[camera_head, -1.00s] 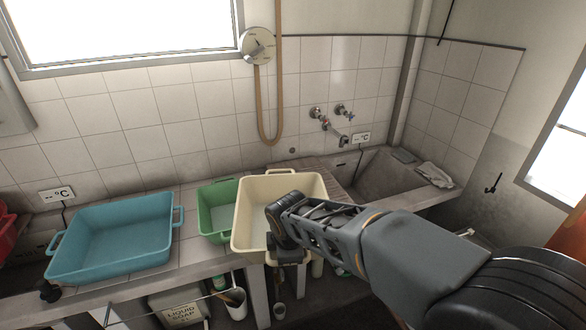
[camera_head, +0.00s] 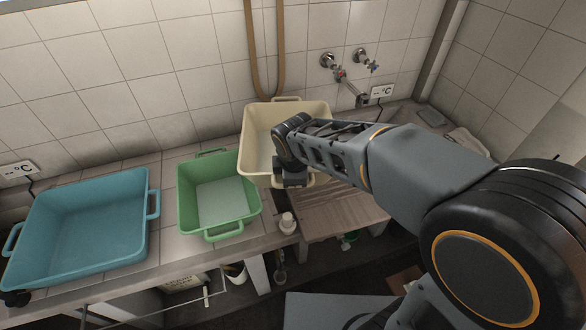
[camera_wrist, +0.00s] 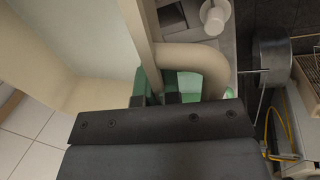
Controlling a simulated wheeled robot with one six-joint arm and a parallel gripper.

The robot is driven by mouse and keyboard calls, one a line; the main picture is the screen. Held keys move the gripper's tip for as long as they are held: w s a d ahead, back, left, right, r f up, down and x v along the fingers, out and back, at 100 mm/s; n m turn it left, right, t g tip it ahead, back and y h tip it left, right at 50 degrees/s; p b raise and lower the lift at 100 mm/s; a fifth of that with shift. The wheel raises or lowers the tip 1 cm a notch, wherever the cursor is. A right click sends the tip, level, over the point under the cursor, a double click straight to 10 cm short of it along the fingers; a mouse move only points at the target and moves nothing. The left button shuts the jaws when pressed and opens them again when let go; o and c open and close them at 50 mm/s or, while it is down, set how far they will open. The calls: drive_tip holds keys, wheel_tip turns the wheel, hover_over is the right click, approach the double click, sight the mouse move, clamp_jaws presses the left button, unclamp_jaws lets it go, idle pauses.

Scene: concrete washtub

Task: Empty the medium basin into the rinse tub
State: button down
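The cream basin (camera_head: 257,125), between the blue and green ones in size, is in the head view above the ribbed drainboard, roughly level. Whether it holds water cannot be told. My gripper (camera_head: 292,180) is at its near side. The fingertips are partly hidden. The concrete rinse tub (camera_head: 408,116) lies to the right of the basin, below the taps, mostly hidden by my arm.
A green basin (camera_head: 218,200) and a larger blue basin (camera_head: 85,228) stand on the tiled counter to the left. Two taps with a spout (camera_head: 350,85) project from the wall behind. A brown hose (camera_head: 250,50) hangs behind the cream basin. A white bottle (camera_head: 287,223) stands near the counter's front.

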drive_tip(key=shift+g+y, duration=0.6)
drive_tip(key=shift+y, duration=0.2)
drive_tip(key=shift+w+d+f, duration=0.2)
drive_tip(key=shift+w+d, duration=0.3)
drive_tip(key=shift+w, duration=0.3)
drive_tip(key=shift+w+d+f, duration=0.25)
drive_tip(key=shift+w+d, duration=0.3)
drive_tip(key=shift+w, duration=0.25)
drive_tip(key=shift+w+d+f, duration=0.2)
drive_tip(key=shift+w+d, duration=0.3)
drive_tip(key=shift+w, duration=0.3)
drive_tip(key=shift+a+r, duration=0.1)
drive_tip(key=shift+s, duration=0.1)
drive_tip(key=shift+b, duration=0.3)
drive_tip(key=shift+w+d, duration=0.2)
drive_tip(key=shift+w, duration=0.05)
drive_tip(key=shift+m+g+y, duration=0.3)
drive_tip(key=shift+g+y, duration=0.3)
drive_tip(key=shift+y, duration=0.2)
drive_tip(key=shift+w+d+r+p, duration=0.25)
drive_tip(key=shift+w+d, duration=0.15)
drive_tip(key=shift+w, duration=0.3)
drive_tip(key=shift+w+d+r+p, duration=0.2)
drive_tip(key=shift+w+d+p, duration=0.15)
drive_tip(key=shift+w, duration=0.3)
drive_tip(key=shift+w+d+r+p, duration=0.2)
drive_tip(key=shift+w+d, duration=0.25)
drive_tip(key=shift+w, duration=0.25)
